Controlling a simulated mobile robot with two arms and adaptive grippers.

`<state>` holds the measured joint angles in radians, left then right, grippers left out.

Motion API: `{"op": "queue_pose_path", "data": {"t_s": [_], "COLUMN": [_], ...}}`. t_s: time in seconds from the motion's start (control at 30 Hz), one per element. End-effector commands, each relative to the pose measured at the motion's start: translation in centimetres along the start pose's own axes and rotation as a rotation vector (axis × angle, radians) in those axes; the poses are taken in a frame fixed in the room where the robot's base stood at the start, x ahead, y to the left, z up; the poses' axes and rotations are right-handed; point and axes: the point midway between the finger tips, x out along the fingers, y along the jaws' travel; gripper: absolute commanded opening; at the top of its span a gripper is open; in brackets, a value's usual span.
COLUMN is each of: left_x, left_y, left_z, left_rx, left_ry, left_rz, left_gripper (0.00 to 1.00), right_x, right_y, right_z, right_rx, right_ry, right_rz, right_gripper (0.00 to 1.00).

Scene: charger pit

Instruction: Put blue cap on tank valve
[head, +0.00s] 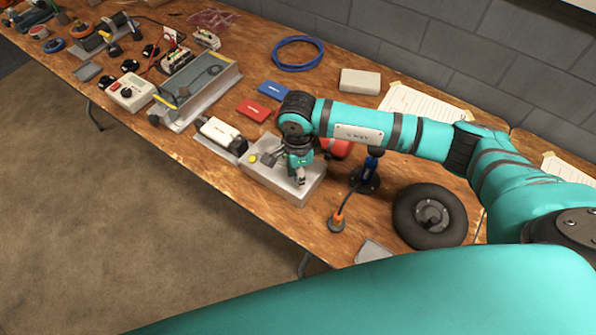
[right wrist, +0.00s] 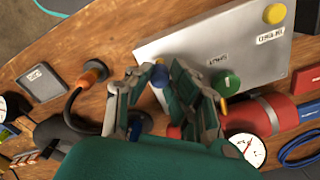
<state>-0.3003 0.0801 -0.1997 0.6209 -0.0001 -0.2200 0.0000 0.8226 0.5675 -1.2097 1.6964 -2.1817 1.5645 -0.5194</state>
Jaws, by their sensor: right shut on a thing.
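My right gripper (head: 300,172) hangs over the light grey box (head: 258,184) in the head view. In the right wrist view its fingers (right wrist: 162,72) are closed around a small blue piece, which looks like the blue cap (right wrist: 160,77); the fingers cover most of it. The grey panel of the box (right wrist: 190,45) lies behind the fingertips, with a green button (right wrist: 228,82) and a yellow button (right wrist: 274,14). A red tank (right wrist: 262,115) with a round gauge (right wrist: 248,149) lies beside the gripper. The tank's valve is not clearly visible. My left gripper is out of view.
An orange plug (head: 337,222) on a black cable stands right of the box, near a blue-and-black post (head: 371,165) and a black wheel (head: 430,215). Red (head: 254,109) and blue (head: 273,90) packets lie behind. A metal tray (head: 195,90) stands left.

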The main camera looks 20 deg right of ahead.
Motion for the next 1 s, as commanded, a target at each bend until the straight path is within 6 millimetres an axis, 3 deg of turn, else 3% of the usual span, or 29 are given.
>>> {"op": "queue_pose_path", "data": {"t_s": [1.0], "left_x": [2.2], "left_y": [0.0], "left_z": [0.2], "left_rx": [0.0], "left_ry": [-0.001], "left_rz": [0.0], "left_gripper": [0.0], "right_x": [2.4], "right_y": [0.0], "right_z": [0.0], "right_rx": [0.001], "right_ry": [0.0], "right_rz": [0.0], "right_gripper": [0.05]}}
